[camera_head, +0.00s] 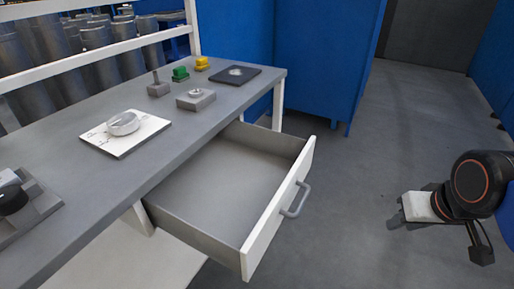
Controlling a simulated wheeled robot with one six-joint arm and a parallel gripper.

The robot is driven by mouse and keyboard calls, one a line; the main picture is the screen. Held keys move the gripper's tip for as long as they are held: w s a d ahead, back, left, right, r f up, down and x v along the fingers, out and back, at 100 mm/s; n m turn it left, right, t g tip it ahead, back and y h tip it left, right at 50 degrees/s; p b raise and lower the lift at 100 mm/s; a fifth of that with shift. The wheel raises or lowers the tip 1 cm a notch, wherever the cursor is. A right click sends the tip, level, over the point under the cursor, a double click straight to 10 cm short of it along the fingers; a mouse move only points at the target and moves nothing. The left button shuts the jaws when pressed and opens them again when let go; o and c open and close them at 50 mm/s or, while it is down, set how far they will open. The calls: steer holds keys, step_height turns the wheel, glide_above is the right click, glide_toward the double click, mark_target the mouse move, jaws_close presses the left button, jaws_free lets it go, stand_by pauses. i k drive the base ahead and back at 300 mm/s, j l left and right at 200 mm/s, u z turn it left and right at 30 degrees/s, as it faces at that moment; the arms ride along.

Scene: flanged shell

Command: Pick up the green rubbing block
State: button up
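A small green block (180,74) stands on the grey workbench (60,136) near its far end. I take it for the green rubbing block. A similar yellow block (201,63) stands just right of and behind it. My gripper (396,219) is at the right of the view, out over the floor, well away from the bench and the blocks. Its fingers are small and dark here, and I cannot tell whether they are open or shut. I see nothing held in it.
An open, empty-looking drawer (228,186) juts from the bench front. Near the green block are a grey block with a peg (158,89), a grey fixture (196,101) and a dark mat (235,76). A white plate (126,140) lies closer. The floor at right is clear.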

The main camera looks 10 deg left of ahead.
mark_target(181, 75)
steer(key=i+l, duration=0.4)
steer(key=i, duration=0.25)
steer(key=i+l+u, duration=0.15)
steer(key=i+l, duration=0.25)
steer(key=i, duration=0.25)
steer(key=i+l, duration=0.5)
steer(key=i+j+u, duration=0.05)
steer(key=i, duration=0.1)
